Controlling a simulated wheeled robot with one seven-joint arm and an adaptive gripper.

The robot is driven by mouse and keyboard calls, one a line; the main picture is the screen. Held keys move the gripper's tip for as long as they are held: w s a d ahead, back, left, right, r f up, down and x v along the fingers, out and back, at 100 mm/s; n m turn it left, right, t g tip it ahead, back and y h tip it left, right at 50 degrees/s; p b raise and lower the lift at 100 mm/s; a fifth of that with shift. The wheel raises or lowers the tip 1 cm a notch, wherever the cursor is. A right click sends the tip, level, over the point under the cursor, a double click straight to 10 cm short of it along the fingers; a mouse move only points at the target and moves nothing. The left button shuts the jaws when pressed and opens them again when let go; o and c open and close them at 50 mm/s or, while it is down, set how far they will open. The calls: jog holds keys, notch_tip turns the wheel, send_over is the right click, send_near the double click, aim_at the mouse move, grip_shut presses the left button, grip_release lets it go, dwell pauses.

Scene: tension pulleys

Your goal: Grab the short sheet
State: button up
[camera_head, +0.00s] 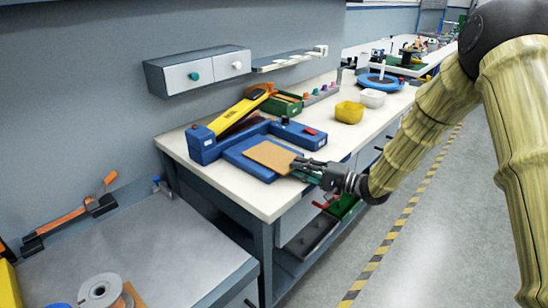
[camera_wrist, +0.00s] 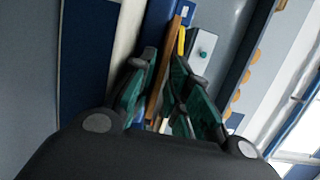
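The brown sheet (camera_head: 272,155) lies over the blue bed of a blue tabletop device (camera_head: 250,158), near the front edge of the workbench. My gripper (camera_head: 302,167) is at the sheet's right edge. In the wrist view, the thin brown edge of the sheet (camera_wrist: 158,88) runs between the two fingers of my gripper (camera_wrist: 166,62). The fingers stand a little apart, with narrow gaps beside the sheet. The left fingertip is very close to it; I cannot tell whether it touches. The far side of the sheet's edge is partly hidden by the fingers.
A yellow-handled lever (camera_head: 238,112) rises behind the sheet. Yellow (camera_head: 349,112) and white (camera_head: 372,98) bins stand farther along the bench. A white-fronted drawer unit (camera_head: 205,72) hangs on the wall above. The grey floor (camera_head: 420,215) at right is clear.

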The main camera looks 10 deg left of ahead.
jog(key=shift+w+a, duration=0.25)
jog(key=shift+a, duration=0.2)
jog(key=shift+c, duration=0.4)
grip_shut()
